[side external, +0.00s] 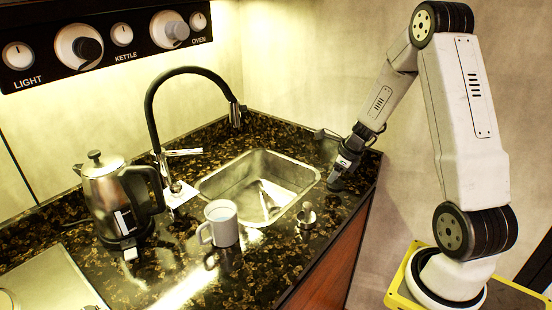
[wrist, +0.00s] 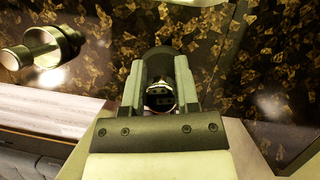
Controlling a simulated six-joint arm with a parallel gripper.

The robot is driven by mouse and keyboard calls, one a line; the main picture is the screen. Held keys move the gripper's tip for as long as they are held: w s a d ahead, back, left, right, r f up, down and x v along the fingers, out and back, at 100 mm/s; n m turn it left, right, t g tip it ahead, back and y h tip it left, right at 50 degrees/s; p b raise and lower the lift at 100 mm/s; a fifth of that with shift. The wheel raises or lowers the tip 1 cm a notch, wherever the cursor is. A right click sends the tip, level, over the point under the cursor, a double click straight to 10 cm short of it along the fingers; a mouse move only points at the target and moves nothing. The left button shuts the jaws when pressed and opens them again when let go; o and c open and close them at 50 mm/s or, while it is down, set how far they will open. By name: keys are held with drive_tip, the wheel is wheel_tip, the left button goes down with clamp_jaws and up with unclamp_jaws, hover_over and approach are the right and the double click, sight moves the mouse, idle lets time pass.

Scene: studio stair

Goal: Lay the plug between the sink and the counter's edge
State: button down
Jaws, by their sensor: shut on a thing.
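My gripper (side external: 340,176) points down at the right end of the counter, just right of the sink (side external: 207,186). It is shut on the plug (side external: 336,186), a small dark, round-looking piece at the fingertips. In the wrist view my gripper (wrist: 160,75) has its two fingers either side of the held piece, and the plug's dark rounded edge (wrist: 165,51) shows beyond them. The fingers hide much of it. It is at or just above the counter (side external: 272,262), between the sink's right rim and the counter's edge; I cannot tell whether it touches.
A small metal piece (side external: 306,216) stands on the counter near the front edge; it also shows in the wrist view (wrist: 45,48). A white mug (side external: 224,226), a kettle (side external: 105,195) and a black tap (side external: 150,110) stand left. A dark object (side external: 322,134) lies behind my gripper.

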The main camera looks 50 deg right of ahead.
drive_tip(key=shift+f, duration=0.95)
drive_tip(key=shift+f, duration=0.15)
drive_tip(key=shift+c, duration=1.8)
unclamp_jaws()
drive_tip(key=v, duration=1.2)
drive_tip(key=shift+a, duration=0.1)
